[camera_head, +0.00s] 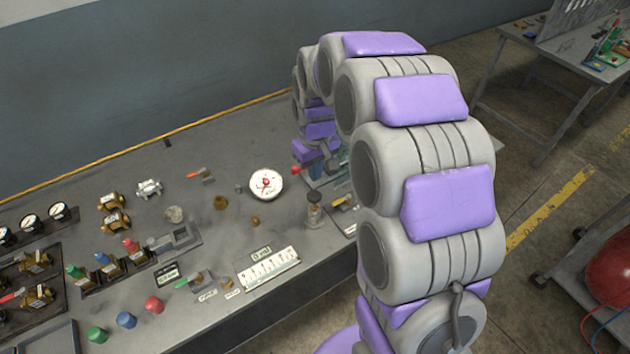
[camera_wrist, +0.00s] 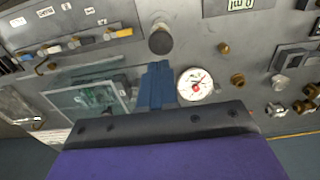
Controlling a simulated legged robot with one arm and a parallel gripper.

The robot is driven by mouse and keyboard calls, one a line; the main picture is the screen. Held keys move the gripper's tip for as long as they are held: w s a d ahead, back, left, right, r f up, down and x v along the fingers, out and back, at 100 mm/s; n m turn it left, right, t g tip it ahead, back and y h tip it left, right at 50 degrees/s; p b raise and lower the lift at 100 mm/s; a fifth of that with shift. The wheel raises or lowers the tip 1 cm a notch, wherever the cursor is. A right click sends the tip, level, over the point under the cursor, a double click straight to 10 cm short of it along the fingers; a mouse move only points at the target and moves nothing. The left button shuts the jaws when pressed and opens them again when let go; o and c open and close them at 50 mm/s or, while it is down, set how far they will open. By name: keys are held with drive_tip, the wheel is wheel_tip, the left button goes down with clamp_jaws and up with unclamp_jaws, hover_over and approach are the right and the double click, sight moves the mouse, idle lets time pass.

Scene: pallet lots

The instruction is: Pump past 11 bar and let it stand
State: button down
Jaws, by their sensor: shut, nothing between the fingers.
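A white round pressure gauge (camera_head: 266,184) with a red centre lies face up on the grey bench; it also shows in the wrist view (camera_wrist: 195,84). Its reading is too small to tell. An upright cylinder with a dark round top (camera_head: 314,204) stands right of the gauge. A dark round top also shows in the wrist view (camera_wrist: 160,42), just beyond my gripper's fingertips. My blue gripper (camera_wrist: 157,68) is shut and empty, beside the gauge. In the head view, my arm partly hides that area. A red knob (camera_head: 297,170) shows beside my gripper; I cannot tell whether they touch.
Brass fittings (camera_head: 115,222) and coloured-cap valves (camera_head: 131,246) crowd the bench's left side. A white scale plate (camera_head: 268,269) lies near the front edge. A clear panel (camera_wrist: 92,99) lies left of my gripper in the wrist view. A second table (camera_head: 560,50) stands at the back right.

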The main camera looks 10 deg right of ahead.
sight(315, 194)
wheel_tip(315, 194, up, 4)
drive_tip(key=shift+f, duration=0.2)
drive_tip(key=shift+r, duration=0.1)
idle(1.1)
drive_tip(key=r, duration=0.3)
drive_tip(key=shift+w+d, duration=0.1)
drive_tip(key=shift+w, duration=0.15)
wheel_tip(315, 194, down, 14)
drive_tip(key=b, duration=0.3)
idle(0.3)
